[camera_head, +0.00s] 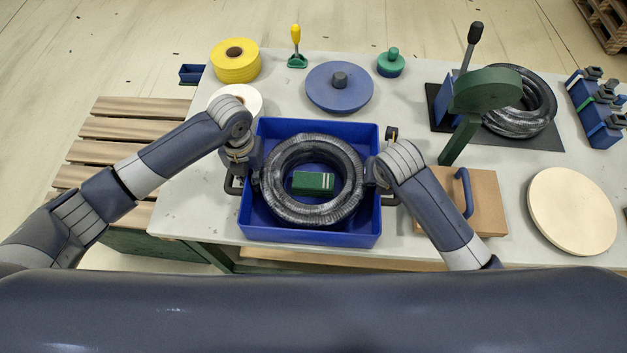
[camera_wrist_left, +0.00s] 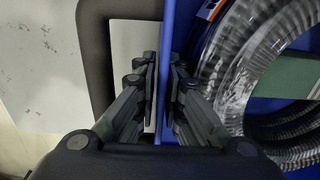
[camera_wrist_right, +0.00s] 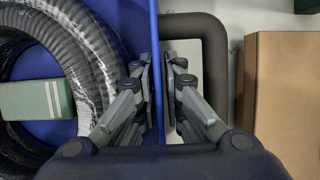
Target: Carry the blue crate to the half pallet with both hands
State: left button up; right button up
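The blue crate (camera_head: 310,238) is at the front edge of the grey table. A dark ribbed hose coil (camera_head: 283,206) lies in it, with a green box (camera_head: 313,183) in the coil's middle. My left gripper (camera_head: 254,178) is at the crate's left wall; in the left wrist view its fingers (camera_wrist_left: 162,85) close on both sides of that wall. My right gripper (camera_head: 374,172) is at the right wall, its fingers (camera_wrist_right: 158,85) likewise around it. Dark handles show beside both walls. A slatted wooden pallet (camera_head: 113,130) stands left of the table. Whether the crate's bottom touches the table is hidden.
A cardboard box (camera_head: 487,195) with a blue handle is close right of the crate. White (camera_head: 240,95) and yellow (camera_head: 235,62) rolls and a blue disc (camera_head: 338,97) stand behind it. A green lever tool (camera_head: 485,92) and round board (camera_head: 572,211) are further right.

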pick_arm(q)
jog(key=shift+f, duration=0.4)
pick_arm(e)
jog(key=shift+w+f, duration=0.15)
jog(key=shift+f, duration=0.3)
pick_arm(q)
grip_shut()
pick_arm(e)
grip_shut()
